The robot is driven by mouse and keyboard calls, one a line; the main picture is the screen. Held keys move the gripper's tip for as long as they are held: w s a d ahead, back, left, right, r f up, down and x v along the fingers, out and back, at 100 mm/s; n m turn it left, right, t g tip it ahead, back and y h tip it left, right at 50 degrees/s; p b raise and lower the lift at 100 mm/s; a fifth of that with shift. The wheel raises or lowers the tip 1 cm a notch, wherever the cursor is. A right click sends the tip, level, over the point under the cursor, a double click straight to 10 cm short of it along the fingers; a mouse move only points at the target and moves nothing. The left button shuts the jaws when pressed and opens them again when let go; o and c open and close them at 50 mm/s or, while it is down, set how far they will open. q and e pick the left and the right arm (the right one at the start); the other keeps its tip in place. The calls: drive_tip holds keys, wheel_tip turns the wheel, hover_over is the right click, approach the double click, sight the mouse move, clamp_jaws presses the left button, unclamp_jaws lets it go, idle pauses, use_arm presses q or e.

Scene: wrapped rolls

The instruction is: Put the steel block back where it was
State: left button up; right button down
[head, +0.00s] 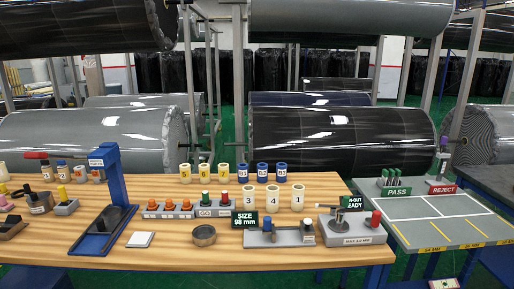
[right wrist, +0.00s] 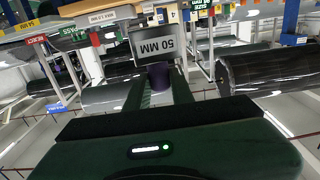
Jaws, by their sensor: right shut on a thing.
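In the right wrist view my right gripper (right wrist: 160,88) is shut on the dark purple knob (right wrist: 160,76) of a grey steel block (right wrist: 157,44). The block's face reads 50 MM and appears upside down. The block seems held clear of any surface. In the head view a small grey piece with a purple top (head: 443,146) shows by the REJECT sign; I cannot tell whether it is the same block. My right gripper cannot be made out in the head view. My left gripper is in neither view.
The wooden table (head: 300,251) carries a blue stand (head: 116,185), a SIZE 98 mm sign (head: 244,220), a grey fixture (head: 280,238), a MAX 1.2 MM fixture (head: 350,229), a steel ring (head: 203,236) and several cups. A marked grey tray table (head: 432,208) with PASS and REJECT signs stands right.

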drive_tip(key=s+r, duration=0.1)
drive_tip(key=s+d+r, duration=0.1)
drive_tip(key=shift+s+r+h, duration=0.15)
drive_tip(key=shift+s+h, duration=0.15)
drive_tip(key=shift+s, duration=0.1)
drive_tip(key=shift+w+a, duration=0.1)
idle(1.1)
drive_tip(key=w+a+f+n+y, duration=0.1)
drive_tip(key=w+f, duration=0.3)
drive_tip(key=w, duration=0.4)
drive_tip(key=w+a+f+y, duration=0.1)
drive_tip(key=w+f, duration=0.2)
drive_tip(key=w, duration=0.5)
drive_tip(key=w+d+r+y, duration=0.1)
drive_tip(key=w+r, duration=0.1)
drive_tip(key=w, duration=0.7)
drive_tip(key=w+r+n+y, duration=0.1)
drive_tip(key=w+r, duration=0.1)
drive_tip(key=w, duration=0.7)
drive_tip(key=shift+w+d+r, duration=0.4)
drive_tip(key=shift+r, duration=0.1)
